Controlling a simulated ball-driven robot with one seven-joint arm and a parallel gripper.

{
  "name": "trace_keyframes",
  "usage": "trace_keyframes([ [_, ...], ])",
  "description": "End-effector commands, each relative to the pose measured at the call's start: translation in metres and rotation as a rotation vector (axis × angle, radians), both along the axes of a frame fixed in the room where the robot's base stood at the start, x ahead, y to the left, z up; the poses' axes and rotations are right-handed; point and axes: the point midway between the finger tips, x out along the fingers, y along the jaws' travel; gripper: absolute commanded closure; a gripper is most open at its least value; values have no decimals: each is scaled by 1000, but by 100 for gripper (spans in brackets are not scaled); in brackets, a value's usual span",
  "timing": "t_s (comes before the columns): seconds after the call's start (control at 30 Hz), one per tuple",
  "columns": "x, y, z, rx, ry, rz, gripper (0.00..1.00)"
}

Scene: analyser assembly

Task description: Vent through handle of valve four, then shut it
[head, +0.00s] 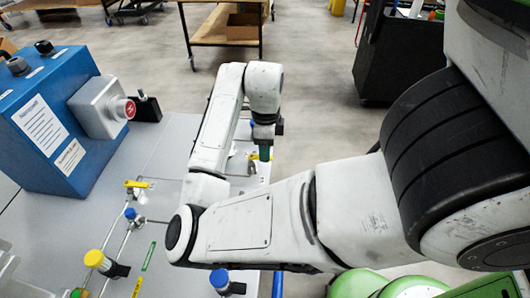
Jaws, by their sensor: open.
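My gripper (264,152) is at the end of my arm, above the right edge of the grey panel. It is small and seen from behind, with its fingertips partly hidden. A small yellow handle (254,157) shows right beside it; I cannot tell whether they touch. Another yellow lever handle (137,184) sits on the piping at the left, apart from my gripper. A blue knob (130,213) is just below it. No valve number is readable, so I cannot tell which is valve four. My forearm hides part of the panel.
A blue box (50,120) with a red button (127,108) stands at the panel's left. A yellow knob (94,258) and a blue knob (219,278) rise near the front. A dark cabinet (395,55) stands back right. A wooden bench (215,30) is behind; floor between is clear.

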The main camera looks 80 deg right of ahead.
Motion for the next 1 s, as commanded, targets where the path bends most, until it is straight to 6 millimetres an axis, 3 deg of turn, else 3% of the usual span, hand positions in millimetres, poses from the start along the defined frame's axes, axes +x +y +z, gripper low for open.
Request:
trace_keyframes([
  [0.2, 0, 0, -17, 0, -1, 0, 57],
  [0.5, 0, 0, -19, -1, -2, 0, 57],
  [0.93, 0, 0, -19, -1, -2, 0, 98],
  [1.0, 0, 0, -19, -1, -2, 0, 100],
])
